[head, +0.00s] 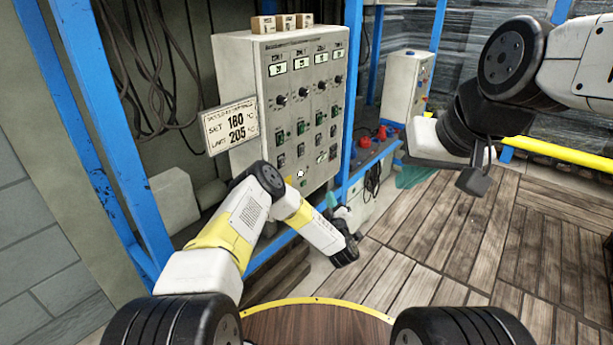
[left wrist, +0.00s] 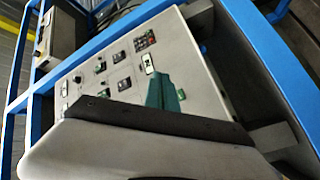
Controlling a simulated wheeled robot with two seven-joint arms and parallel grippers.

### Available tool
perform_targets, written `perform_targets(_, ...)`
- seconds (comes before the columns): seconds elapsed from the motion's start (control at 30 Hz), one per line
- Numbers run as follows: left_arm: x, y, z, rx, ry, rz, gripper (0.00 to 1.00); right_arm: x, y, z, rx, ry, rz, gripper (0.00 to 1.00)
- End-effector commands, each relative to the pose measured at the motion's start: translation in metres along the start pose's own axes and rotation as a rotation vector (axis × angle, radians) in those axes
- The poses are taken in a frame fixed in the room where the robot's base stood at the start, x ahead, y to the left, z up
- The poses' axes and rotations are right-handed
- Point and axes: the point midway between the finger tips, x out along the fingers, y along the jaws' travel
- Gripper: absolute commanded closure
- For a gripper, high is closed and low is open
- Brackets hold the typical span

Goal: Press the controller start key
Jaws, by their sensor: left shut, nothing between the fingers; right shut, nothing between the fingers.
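The controller (head: 262,70) is a pale grey cabinet with rows of displays, knobs and switches; its panel also fills the middle of the left wrist view (left wrist: 195,62). It carries several green keys, and I cannot read which is the start key. In the left wrist view, the teal fingers of my left gripper (left wrist: 163,90) are shut over the panel, beside a small green key (left wrist: 181,94). Contact cannot be told. In the head view my left gripper (head: 334,201) is small, beside the cabinet's lower right. My right gripper (head: 414,176) is shut, low at right, partly hidden by its arm.
A card (head: 231,126) reading 180 and 205 stands out at the cabinet's left. Small boxes (head: 285,22) sit on top. Blue posts (head: 103,110) frame the area. A smaller control box (head: 405,85) stands behind. Plank floor (head: 520,240) is open at right.

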Motion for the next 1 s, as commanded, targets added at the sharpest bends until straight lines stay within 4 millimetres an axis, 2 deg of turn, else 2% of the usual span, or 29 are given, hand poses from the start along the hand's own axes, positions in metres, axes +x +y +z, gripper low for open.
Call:
perform_targets(0.27,0.011,-0.007,-0.008,0.0,0.002,0.0,1.0,0.0,0.0,0.0,0.0,0.0,0.0,1.0)
perform_targets(0.7,0.051,-0.037,-0.037,0.001,0.001,0.001,1.0,0.0,0.0,0.0,0.0,0.0,0.0,1.0)
perform_targets(1.0,0.061,-0.044,-0.044,0.0,-0.002,0.001,1.0,0.0,0.0,0.0,0.0,0.0,0.0,1.0)
